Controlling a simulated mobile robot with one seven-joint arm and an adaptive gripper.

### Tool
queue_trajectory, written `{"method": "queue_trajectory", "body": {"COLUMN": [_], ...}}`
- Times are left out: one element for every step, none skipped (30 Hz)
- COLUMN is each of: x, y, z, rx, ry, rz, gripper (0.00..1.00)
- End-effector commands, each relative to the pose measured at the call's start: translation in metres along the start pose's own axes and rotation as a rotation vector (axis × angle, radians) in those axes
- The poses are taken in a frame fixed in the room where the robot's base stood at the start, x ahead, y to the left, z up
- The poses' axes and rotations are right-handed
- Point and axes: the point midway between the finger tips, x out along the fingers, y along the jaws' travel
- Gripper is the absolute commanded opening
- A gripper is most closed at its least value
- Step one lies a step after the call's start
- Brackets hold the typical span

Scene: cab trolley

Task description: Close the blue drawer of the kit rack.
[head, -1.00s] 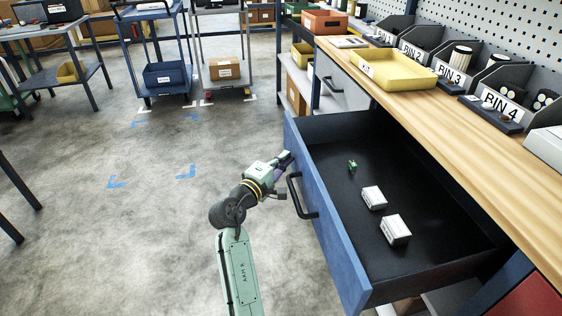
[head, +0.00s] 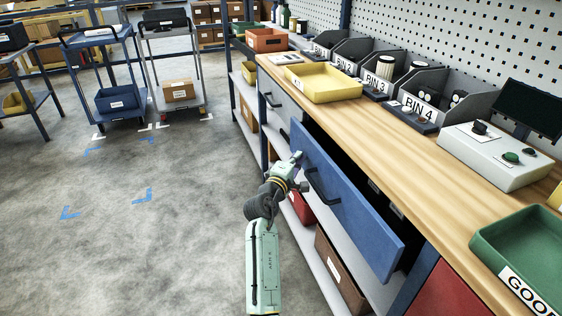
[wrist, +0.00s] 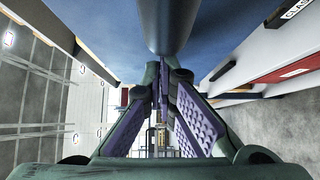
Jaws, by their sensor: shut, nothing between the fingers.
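The blue drawer (head: 350,205) under the wooden worktop stands partly out. A dark gap shows behind its front, with a sliver of a white box inside; the other contents are hidden. Its black handle (head: 322,190) is on the front face. My gripper (head: 298,158) is shut and empty at the far-left part of the drawer front, beside the handle. Whether it touches the front is unclear. In the wrist view, the purple-padded fingers (wrist: 163,92) come together below a dark bar, with the blue drawer front (wrist: 235,30) behind.
The worktop (head: 400,150) holds a yellow tray (head: 323,84), several labelled bins, a control box (head: 495,155) and a green tray (head: 520,255). A grey drawer (head: 282,101) is farther left. Below are a red bin and a cardboard box (head: 340,270).

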Motion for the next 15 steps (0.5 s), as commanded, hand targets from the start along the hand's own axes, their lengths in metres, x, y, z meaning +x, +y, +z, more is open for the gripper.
{"method": "queue_trajectory", "body": {"x": [0.008, 0.012, 0.017, 0.02, 0.023, 0.027, 0.029, 0.031, 0.034, 0.036, 0.037, 0.039, 0.04, 0.041, 0.041], "y": [0.002, 0.002, 0.002, 0.002, 0.001, 0.001, 0.001, 0.001, 0.001, 0.001, 0.001, 0.001, 0.001, 0.001, 0.001], "z": [0.009, 0.012, 0.017, 0.021, 0.023, 0.027, 0.03, 0.032, 0.034, 0.035, 0.037, 0.038, 0.039, 0.04, 0.041], "rx": [0.0, 0.001, 0.001, 0.001, 0.001, 0.0, 0.0, 0.0, 0.0, 0.001, 0.001, 0.001, 0.001, 0.001, 0.001], "ry": [-0.004, -0.003, -0.003, -0.003, -0.002, -0.002, -0.002, -0.002, -0.001, -0.001, 0.0, 0.0, 0.0, 0.0, 0.001], "rz": [-0.001, -0.001, 0.0, 0.0, -0.001, -0.001, 0.0, 0.0, 0.0, 0.0, 0.0, 0.0, 0.0, 0.001, 0.001], "gripper": [0.0, 0.0, 0.0, 0.0, 0.0, 0.0, 0.0, 0.0, 0.0, 0.0, 0.0, 0.0, 0.0, 0.0, 0.0]}}
